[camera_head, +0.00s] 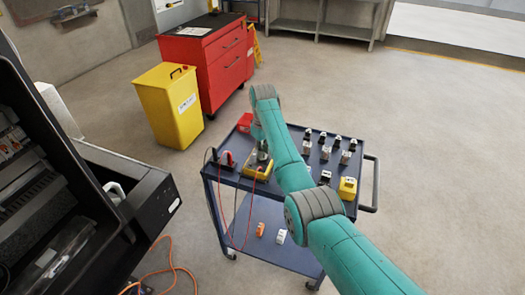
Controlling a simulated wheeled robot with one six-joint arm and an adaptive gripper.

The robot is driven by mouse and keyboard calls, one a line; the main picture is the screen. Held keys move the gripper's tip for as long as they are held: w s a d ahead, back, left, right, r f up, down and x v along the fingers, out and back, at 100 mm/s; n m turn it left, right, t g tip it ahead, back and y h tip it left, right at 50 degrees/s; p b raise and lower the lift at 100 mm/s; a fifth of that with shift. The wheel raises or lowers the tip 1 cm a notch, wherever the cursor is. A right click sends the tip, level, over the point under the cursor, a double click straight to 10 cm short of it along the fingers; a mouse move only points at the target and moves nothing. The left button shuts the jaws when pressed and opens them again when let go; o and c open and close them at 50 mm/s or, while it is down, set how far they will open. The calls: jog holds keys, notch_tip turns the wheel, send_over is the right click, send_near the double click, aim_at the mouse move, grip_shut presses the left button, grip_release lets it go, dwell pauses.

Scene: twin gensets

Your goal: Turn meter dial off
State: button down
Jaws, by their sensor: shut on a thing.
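The yellow meter (252,171) lies on the left part of the blue cart's top, with red and dark leads running from it. My gripper (262,158) points down right over the meter and is shut on its dial as far as I can tell. The dial itself is hidden by my gripper, so its setting cannot be read. My teal arm reaches over the cart from the lower right and covers part of its top.
The blue cart (232,180) carries several small parts on its right side and a yellow block (348,188). A dark open cabinet (140,200) stands left. A yellow bin (170,105) and red tool chest (213,60) stand behind. Floor to the right is clear.

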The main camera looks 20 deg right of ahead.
jog(key=n, duration=0.5)
jog(key=shift+w+d, duration=0.1)
jog(key=shift+n, duration=0.3)
dwell(0.4)
jog(key=c, duration=1.2)
grip_release()
jog(key=shift+o, duration=0.2)
jog(key=shift+r, duration=0.1)
notch_tip(320, 180, up, 12)
